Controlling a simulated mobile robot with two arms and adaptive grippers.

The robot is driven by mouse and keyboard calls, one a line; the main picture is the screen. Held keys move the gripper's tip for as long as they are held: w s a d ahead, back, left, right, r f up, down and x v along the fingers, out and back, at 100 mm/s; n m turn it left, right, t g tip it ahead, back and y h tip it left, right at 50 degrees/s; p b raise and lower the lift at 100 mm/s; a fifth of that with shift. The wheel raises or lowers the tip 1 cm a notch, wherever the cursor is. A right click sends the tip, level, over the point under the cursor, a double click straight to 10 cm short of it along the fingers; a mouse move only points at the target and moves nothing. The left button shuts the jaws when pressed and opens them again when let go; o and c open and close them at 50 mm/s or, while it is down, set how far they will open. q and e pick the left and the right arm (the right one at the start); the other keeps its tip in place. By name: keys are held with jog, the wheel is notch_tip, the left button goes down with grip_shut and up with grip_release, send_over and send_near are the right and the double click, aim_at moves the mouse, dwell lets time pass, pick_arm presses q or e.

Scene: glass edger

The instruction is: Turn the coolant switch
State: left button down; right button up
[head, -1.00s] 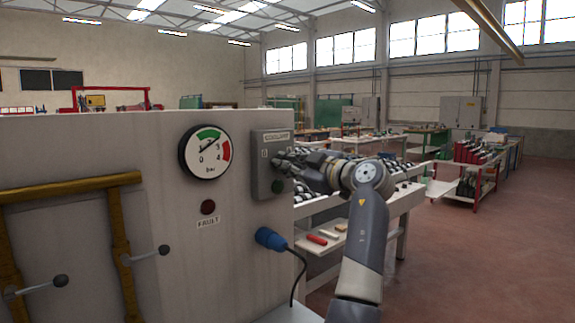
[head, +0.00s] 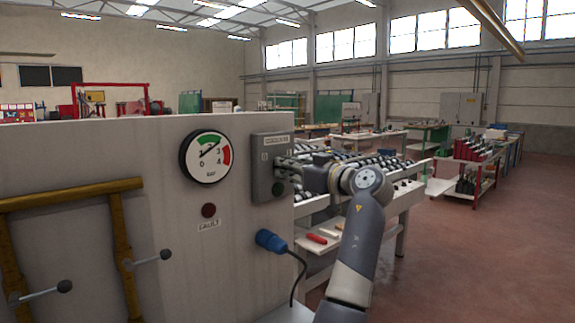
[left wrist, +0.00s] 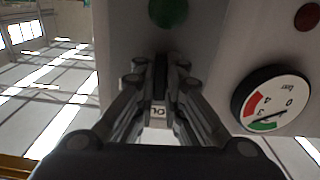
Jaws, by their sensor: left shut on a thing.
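The coolant switch box (head: 270,145) is a grey box at the right edge of the machine's front panel. It has a label plate on top and a dark green button (head: 278,188) low down. My left gripper (head: 283,163) is at the middle of the box, its fingers pointing into it. In the left wrist view the fingers (left wrist: 160,68) are closed together on the dark switch knob (left wrist: 160,72), just beside the green button (left wrist: 167,10). The fingers hide most of the knob, so its angle is unclear. My right gripper is in neither view.
A round pressure gauge (head: 207,157) and a red fault lamp (head: 208,210) sit left of the box. A blue plug (head: 270,240) with a black cable is below. A roller table (head: 400,195) stands behind my arm. Open floor (head: 490,250) lies to the right.

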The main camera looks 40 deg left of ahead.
pick_arm(q)
jog(key=shift+r+m+p, duration=0.2)
jog(key=shift+m+p, duration=1.45)
jog(key=shift+m, duration=2.55)
jog(key=c, duration=1.7)
grip_release()
jog(key=shift+f, duration=0.1)
jog(key=d, duration=0.8)
jog(key=s+d, duration=0.1)
jog(key=d, duration=0.3)
